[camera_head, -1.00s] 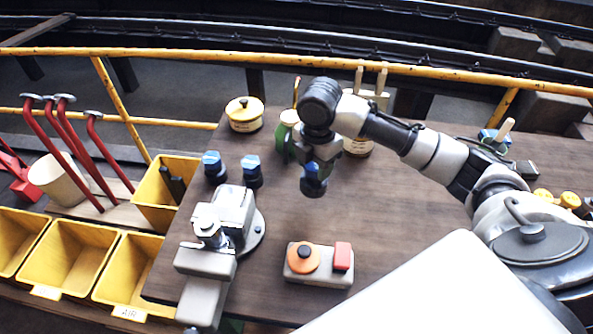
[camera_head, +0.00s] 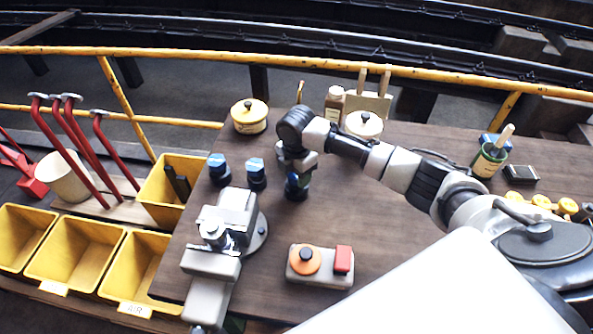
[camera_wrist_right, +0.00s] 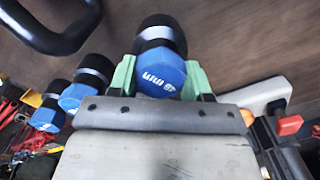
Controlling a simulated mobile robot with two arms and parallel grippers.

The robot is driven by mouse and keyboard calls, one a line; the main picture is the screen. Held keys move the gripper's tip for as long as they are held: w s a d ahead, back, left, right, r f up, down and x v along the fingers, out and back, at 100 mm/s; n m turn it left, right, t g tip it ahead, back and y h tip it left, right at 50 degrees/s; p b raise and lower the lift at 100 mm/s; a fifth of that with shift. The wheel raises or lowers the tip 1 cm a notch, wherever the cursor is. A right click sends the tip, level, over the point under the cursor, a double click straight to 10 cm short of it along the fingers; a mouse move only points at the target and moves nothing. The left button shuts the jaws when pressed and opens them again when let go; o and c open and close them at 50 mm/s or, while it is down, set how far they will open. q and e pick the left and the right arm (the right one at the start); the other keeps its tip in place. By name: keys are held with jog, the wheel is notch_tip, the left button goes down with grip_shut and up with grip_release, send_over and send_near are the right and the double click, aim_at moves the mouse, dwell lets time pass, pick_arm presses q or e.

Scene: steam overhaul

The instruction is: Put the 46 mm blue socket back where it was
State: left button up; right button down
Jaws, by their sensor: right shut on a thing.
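My right gripper (camera_head: 297,164) is shut on a blue socket (camera_head: 297,183) with a dark lower part, upright over the wooden table. In the right wrist view, the green finger pads of this gripper (camera_wrist_right: 160,78) sit on both sides of the held socket (camera_wrist_right: 162,72). Its blue face carries white lettering with "mm"; I cannot read the number surely. I cannot tell whether its base touches the table. Two similar blue sockets, one (camera_head: 256,171) nearer and one (camera_head: 218,167) farther, stand in a row to its left. My left gripper is not in view.
A grey vise (camera_head: 230,225) stands in front of the sockets. An orange-and-red button box (camera_head: 320,267) lies at the front.

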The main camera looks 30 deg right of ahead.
jog(key=shift+c, duration=2.4)
grip_release()
jog(key=shift+f, duration=0.1)
notch_tip(320, 180, up, 12)
jog(key=b, duration=0.2)
jog(key=shift+r, duration=0.2)
jog(key=shift+f, duration=0.1)
